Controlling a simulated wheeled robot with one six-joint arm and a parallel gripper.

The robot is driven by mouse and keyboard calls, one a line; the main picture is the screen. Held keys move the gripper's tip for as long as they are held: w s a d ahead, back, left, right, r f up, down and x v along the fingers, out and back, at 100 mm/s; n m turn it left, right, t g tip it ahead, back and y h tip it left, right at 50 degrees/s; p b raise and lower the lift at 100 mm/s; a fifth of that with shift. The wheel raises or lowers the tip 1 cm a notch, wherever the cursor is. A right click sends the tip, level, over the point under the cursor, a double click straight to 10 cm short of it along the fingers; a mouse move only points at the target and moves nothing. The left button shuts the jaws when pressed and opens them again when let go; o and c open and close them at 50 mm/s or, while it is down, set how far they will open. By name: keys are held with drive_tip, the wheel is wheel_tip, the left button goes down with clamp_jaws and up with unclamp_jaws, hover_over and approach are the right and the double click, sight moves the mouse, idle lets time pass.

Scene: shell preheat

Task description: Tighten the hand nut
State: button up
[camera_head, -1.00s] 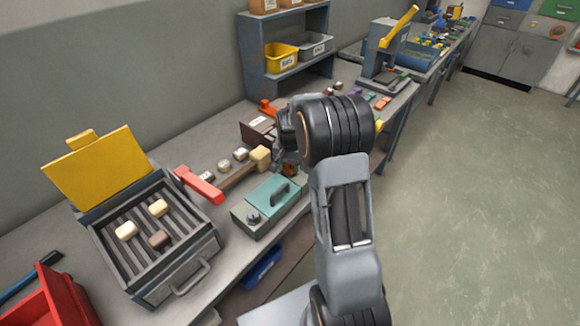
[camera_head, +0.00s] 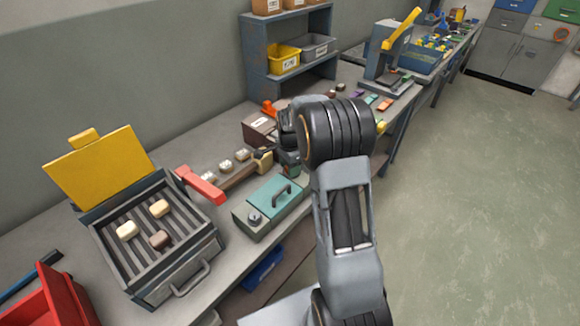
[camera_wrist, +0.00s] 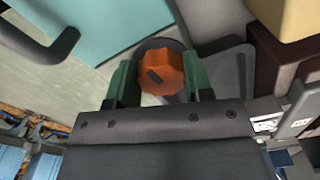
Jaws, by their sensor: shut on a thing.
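The hand nut (camera_wrist: 163,70) is an orange, faceted knob with a dark slot or mark on its face. It shows in the wrist view between the two green fingers of my gripper (camera_wrist: 160,82), which is shut on it. A dark round part shows behind the nut. In the head view my arm hides the nut, and my gripper (camera_head: 288,160) is mostly hidden behind the wrist, at the right end of the teal-lidded box (camera_head: 268,198).
A grill box (camera_head: 150,235) with an open yellow lid and several blocks stands at the left. A red-handled tool (camera_head: 203,186) lies beside the teal box. A red bin (camera_head: 55,300) is at the lower left. A shelf (camera_head: 290,75) stands behind.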

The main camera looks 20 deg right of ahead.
drive_tip(key=shift+m, duration=0.4)
drive_tip(key=o, duration=0.9)
wheel_tip(320, 180, up, 14)
drive_tip(key=shift+f, duration=0.1)
idle(0.4)
idle(0.4)
drive_tip(key=s+a+n+t, duration=0.1)
drive_tip(key=s+a+n, duration=0.2)
drive_tip(key=s+n, duration=0.3)
drive_tip(key=s+a+f+n+t, duration=0.1)
drive_tip(key=s+a+n, duration=0.2)
drive_tip(key=s+n, duration=0.3)
drive_tip(key=s+a+n+t, duration=0.1)
drive_tip(key=s+a+n, duration=0.2)
drive_tip(key=s, duration=0.7)
drive_tip(key=shift+a+f+n+t, duration=0.1)
drive_tip(key=shift+a+n+t, duration=0.1)
drive_tip(key=shift+n, duration=0.5)
drive_tip(key=shift+a+f+n+t, duration=0.1)
drive_tip(key=shift+a+n, duration=0.1)
drive_tip(key=shift+n, duration=0.5)
